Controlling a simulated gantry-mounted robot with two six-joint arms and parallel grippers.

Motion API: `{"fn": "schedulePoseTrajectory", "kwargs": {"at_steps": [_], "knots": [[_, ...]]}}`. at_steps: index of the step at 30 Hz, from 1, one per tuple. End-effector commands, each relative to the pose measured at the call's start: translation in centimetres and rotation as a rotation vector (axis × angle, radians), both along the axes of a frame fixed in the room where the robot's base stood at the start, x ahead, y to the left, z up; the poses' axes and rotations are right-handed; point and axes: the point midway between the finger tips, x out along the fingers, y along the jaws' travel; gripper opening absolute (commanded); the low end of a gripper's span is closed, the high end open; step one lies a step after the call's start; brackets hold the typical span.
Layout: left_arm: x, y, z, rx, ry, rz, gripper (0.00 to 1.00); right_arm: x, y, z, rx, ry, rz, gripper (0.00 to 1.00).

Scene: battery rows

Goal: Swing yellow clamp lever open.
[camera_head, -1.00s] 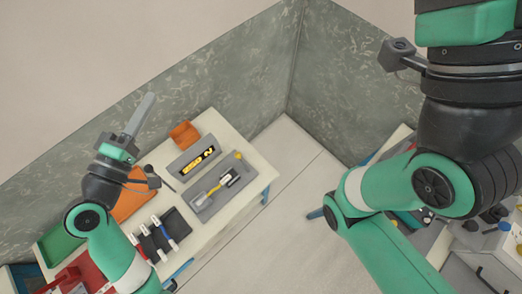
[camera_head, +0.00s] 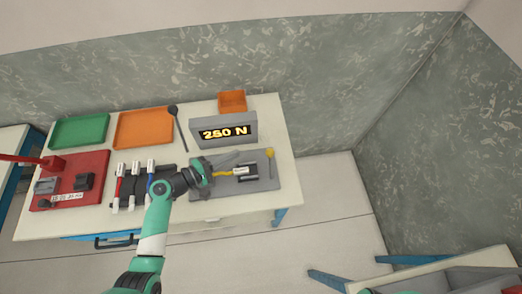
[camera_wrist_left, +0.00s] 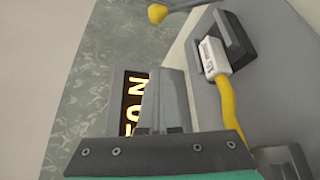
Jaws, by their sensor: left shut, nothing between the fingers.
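The clamp lever with its yellow ball tip (camera_head: 269,152) stands at the right end of a grey plate (camera_head: 263,185) on the table. In the left wrist view its yellow ball (camera_wrist_left: 157,13) and part of a grey bar show at the top edge. My left gripper (camera_head: 237,155) is shut and empty, over the left part of the plate, left of the lever and apart from it. Its closed fingers (camera_wrist_left: 167,75) point towards the ball in the wrist view. A yellow cable (camera_wrist_left: 232,115) with a white-labelled plug (camera_wrist_left: 210,55) runs to a dark block (camera_wrist_left: 235,35). My right gripper is out of view.
A grey display box (camera_head: 224,117) reading 260 or 280 N stands behind the plate. An orange bin (camera_head: 232,92), orange tray (camera_head: 116,140), green tray (camera_head: 53,143) and red board (camera_head: 90,162) share the table. Labelled leads lie on a dark rack left of my gripper.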

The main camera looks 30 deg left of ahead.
Motion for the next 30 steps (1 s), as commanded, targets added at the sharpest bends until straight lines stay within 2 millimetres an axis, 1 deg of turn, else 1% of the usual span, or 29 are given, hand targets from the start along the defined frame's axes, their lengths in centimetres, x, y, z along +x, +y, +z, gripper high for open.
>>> {"fn": "schedulePoseTrajectory", "kwargs": {"at_steps": [5, 8, 11, 18, 20, 21, 23, 27, 30], "knots": [[0.5, -0.3, -0.2, 0.001, 0.0, -0.003, 0.0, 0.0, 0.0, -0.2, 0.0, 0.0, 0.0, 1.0], [1.6, -0.8, -0.5, 0.002, -0.001, -0.005, 0.0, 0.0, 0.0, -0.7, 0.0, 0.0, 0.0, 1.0], [3.2, -1.6, -1.0, 0.0, -0.001, -0.005, 0.0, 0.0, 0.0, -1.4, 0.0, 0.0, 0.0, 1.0], [8.0, -3.9, -2.2, 0.003, -0.002, -0.005, 0.0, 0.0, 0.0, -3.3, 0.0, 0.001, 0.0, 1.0], [9.0, -4.4, -2.4, 0.002, -0.001, -0.005, 0.0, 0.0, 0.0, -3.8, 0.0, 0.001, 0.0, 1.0], [8.6, -4.9, -1.5, 0.002, 0.0, -0.005, 0.0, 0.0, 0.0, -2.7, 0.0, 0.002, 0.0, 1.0], [7.8, -5.6, -0.9, 0.001, 0.0, -0.002, 0.0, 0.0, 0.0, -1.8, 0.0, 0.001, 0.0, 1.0], [6.8, -6.6, -0.4, 0.002, 0.0, -0.002, 0.0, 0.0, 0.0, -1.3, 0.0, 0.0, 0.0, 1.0], [6.5, -6.9, -0.4, 0.002, 0.0, -0.001, 0.0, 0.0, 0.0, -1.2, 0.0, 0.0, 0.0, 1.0]]}}
